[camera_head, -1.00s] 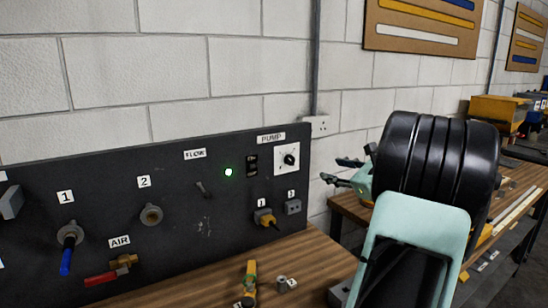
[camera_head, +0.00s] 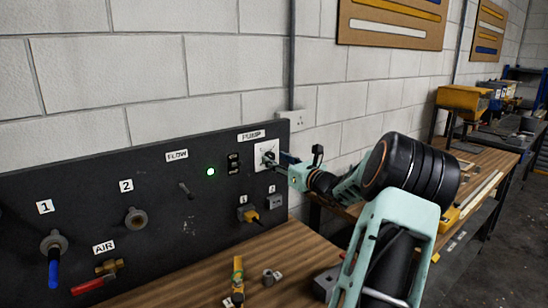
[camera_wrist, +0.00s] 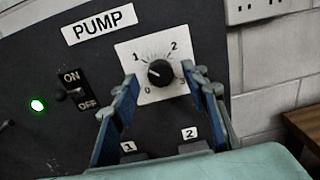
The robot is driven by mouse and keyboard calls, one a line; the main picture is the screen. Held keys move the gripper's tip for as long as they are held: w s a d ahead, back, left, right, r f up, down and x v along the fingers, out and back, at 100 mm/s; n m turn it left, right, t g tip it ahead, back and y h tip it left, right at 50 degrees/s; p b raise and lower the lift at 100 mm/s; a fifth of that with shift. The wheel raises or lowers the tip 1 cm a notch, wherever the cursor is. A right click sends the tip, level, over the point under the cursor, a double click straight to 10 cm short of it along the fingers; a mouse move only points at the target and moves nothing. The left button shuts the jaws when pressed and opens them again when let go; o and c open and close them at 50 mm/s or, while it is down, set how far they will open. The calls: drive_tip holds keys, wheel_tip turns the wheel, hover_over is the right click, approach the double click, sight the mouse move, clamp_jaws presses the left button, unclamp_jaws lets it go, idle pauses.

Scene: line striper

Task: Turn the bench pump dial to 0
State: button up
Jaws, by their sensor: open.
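The pump dial (camera_wrist: 160,72) is a round black knob on a white square plate marked 0 to 3, under the PUMP label (camera_wrist: 98,24). A small light mark shows on the knob, seemingly toward its left side; its exact reading is hard to tell. In the head view the dial plate (camera_head: 266,155) is at the panel's upper right, partly covered by my gripper. My gripper (camera_wrist: 159,79) is open, its blue-padded fingers to the left and right of the dial in the wrist view. In the head view my gripper (camera_head: 281,161) is at the dial. I cannot tell whether a finger touches the knob.
An ON/OFF switch (camera_wrist: 72,93) and a lit green lamp (camera_wrist: 37,105) are left of the dial. Two numbered sockets are below, one with a yellow plug (camera_head: 250,215). A yellow-and-black tool (camera_head: 238,280) and a small metal part (camera_head: 268,277) lie on the wooden bench (camera_head: 205,285).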

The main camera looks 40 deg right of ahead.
drive_tip(key=shift+w+d, duration=0.15)
drive_tip(key=shift+w, duration=0.7)
drive_tip(key=shift+c, duration=0.6)
clamp_jaws()
drive_tip(key=shift+f+b, duration=0.15)
drive_tip(key=shift+b, duration=0.4)
drive_tip(key=shift+f+n+y+b, duration=0.1)
drive_tip(key=shift+n+y+b, duration=0.2)
drive_tip(key=shift+n+b, duration=11.3)
drive_tip(key=m+b, duration=0.4)
drive_tip(key=b, duration=0.1)
drive_tip(key=shift+m, duration=0.3)
